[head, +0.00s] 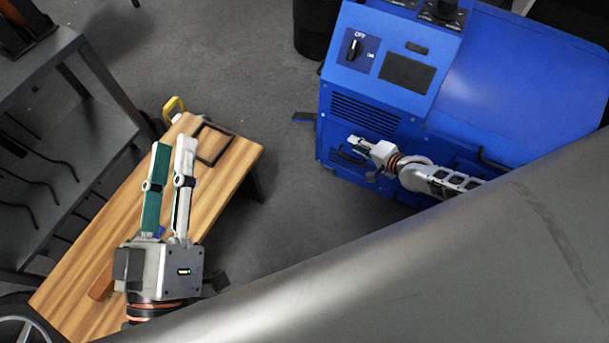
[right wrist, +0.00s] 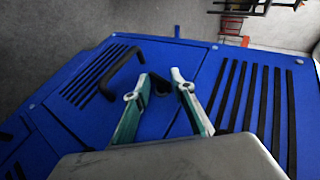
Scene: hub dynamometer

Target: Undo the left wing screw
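My right gripper (head: 357,142) is at the front of the blue machine (head: 530,75), near its lower left part. In the right wrist view its fingers (right wrist: 159,78) are apart. A small dark piece (right wrist: 160,84) shows between the fingertips, close to the blue panel; it may be a wing screw, but its shape is unclear. I cannot tell whether the fingers touch it. No other wing screw is clear in either view. My left gripper (head: 173,147) is open and empty above the wooden bench, far from the machine.
A black bar handle (right wrist: 112,70) stands out from the blue panel, left of the fingers. Slotted vents (right wrist: 262,100) lie to the right. The wooden bench (head: 235,160) carries a dark frame (head: 213,143). A grey shelf (head: 60,70) stands at left. Floor between bench and machine is clear.

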